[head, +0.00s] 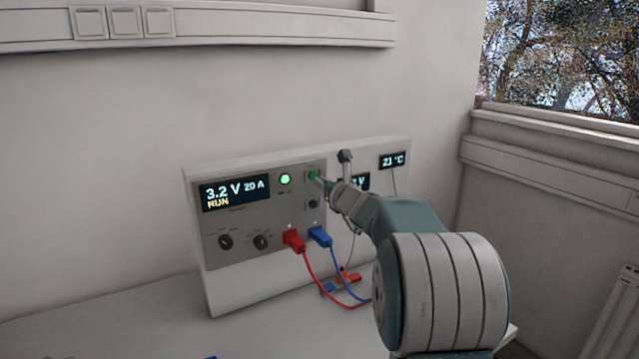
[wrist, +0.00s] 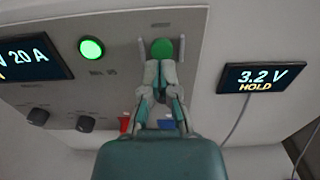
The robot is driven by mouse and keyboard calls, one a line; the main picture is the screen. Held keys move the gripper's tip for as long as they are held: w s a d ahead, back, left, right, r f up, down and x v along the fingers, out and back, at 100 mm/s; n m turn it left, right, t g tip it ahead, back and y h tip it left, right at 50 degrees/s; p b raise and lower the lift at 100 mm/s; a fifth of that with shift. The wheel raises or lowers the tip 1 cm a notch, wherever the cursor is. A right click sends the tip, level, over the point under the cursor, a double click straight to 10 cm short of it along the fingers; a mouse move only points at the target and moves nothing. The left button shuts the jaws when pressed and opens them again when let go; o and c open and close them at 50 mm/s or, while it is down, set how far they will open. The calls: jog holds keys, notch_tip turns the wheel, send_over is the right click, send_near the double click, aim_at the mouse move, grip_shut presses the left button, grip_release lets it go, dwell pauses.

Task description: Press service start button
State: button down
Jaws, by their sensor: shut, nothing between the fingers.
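The green button (head: 312,175) is at the upper right of the grey cycler panel (head: 228,228), between two light upright guards in the wrist view (wrist: 162,47). My gripper (head: 323,182) is shut and empty, its fingertips at the button. In the wrist view the fingertips (wrist: 160,70) overlap the button's lower edge. I cannot tell whether they touch or press it. A round green lamp (head: 285,179) is lit to the left of the button. The main display (head: 235,194) reads 3.2 V, 20 A and RUN.
A dark button (head: 313,204) sits below the green one. Red (head: 294,240) and blue (head: 320,236) plugs with cables are lower on the panel, right of two dark knobs (head: 226,241). A HOLD display (wrist: 261,77) is to the right, partly hidden by my arm in the head view.

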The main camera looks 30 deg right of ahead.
jog(key=s, duration=1)
jog(key=shift+s, duration=0.35)
jog(key=shift+d, duration=0.3)
jog(key=shift+a, duration=0.2)
